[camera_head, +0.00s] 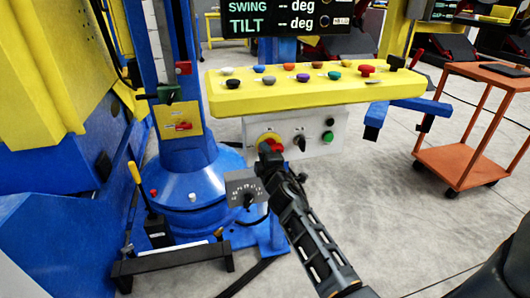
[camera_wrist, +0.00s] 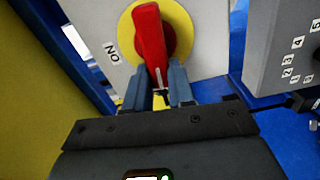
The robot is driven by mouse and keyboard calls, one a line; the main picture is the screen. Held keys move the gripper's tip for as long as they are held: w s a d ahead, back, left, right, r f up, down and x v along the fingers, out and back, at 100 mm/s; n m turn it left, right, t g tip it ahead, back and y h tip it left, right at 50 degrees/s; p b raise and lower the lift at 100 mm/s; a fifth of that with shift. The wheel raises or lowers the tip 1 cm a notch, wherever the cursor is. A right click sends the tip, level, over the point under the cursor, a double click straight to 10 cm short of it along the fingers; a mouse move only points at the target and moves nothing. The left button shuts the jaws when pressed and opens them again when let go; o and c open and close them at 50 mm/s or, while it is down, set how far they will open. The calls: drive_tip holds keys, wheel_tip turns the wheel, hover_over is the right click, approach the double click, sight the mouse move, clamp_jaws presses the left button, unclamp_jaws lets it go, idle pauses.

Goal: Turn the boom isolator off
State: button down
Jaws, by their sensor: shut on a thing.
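The boom isolator is a red handle (camera_wrist: 149,35) on a round yellow plate (camera_wrist: 182,30), fixed to a pale grey panel. In the wrist view the handle stands nearly upright, and an ON label (camera_wrist: 111,52) lies to its left. My gripper (camera_wrist: 160,88) is shut on the lower end of the red handle, one finger on each side. In the head view the yellow plate (camera_head: 268,137) shows at the left of the grey box, and my gripper (camera_head: 268,152) covers most of the handle.
Right of the isolator are a black rotary switch (camera_head: 300,140) and a green button (camera_head: 328,136). Above is a yellow console (camera_head: 300,95) with several coloured knobs. A grey dial box (camera_head: 243,187) stands close to my gripper. An orange cart (camera_head: 470,115) is at the right.

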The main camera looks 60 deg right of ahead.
drive_tip(key=shift+w+n, duration=0.15)
drive_tip(key=shift+n, duration=0.45)
drive_tip(key=shift+d, duration=0.1)
drive_tip(key=c, duration=1)
unclamp_jaws()
drive_tip(key=shift+f, duration=0.1)
drive_tip(key=shift+o, duration=0.2)
drive_tip(key=b+v, duration=0.1)
drive_tip(key=v, duration=0.6)
drive_tip(key=shift+s+a+b, duration=0.25)
drive_tip(key=shift+s+b, duration=0.05)
